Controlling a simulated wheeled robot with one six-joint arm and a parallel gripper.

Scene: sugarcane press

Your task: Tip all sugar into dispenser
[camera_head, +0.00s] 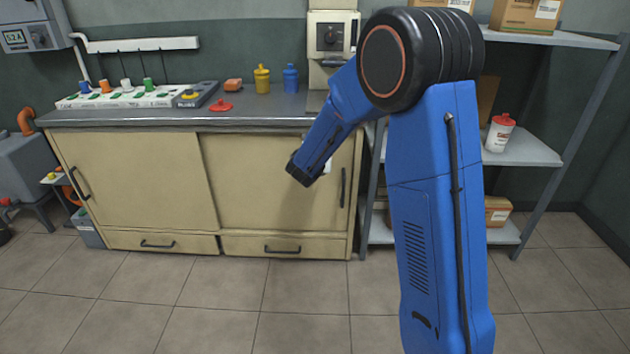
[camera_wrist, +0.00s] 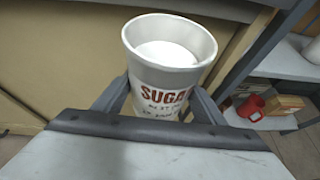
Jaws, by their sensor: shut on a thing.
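My gripper (camera_wrist: 160,98) is shut on a sugar cup (camera_wrist: 165,75) in the wrist view, with one finger on each side. The cup is grey-white with red "SUGAR" lettering. It is open at the top and stands roughly upright relative to the gripper. White sugar (camera_wrist: 166,52) shows inside, below the rim. In the head view my arm hides most of the gripper and cup, in front of the cabinet. A beige machine with a dial (camera_head: 331,38) stands at the counter's back right; I cannot tell whether it is the dispenser.
The grey counter (camera_head: 150,119) holds a red lid (camera_head: 221,105), a yellow canister (camera_head: 262,79), a blue canister (camera_head: 290,78) and a labelled rack (camera_head: 125,98). A metal shelf (camera_head: 525,150) on the right carries boxes and a red-lidded white container (camera_head: 499,133). The floor in front is clear.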

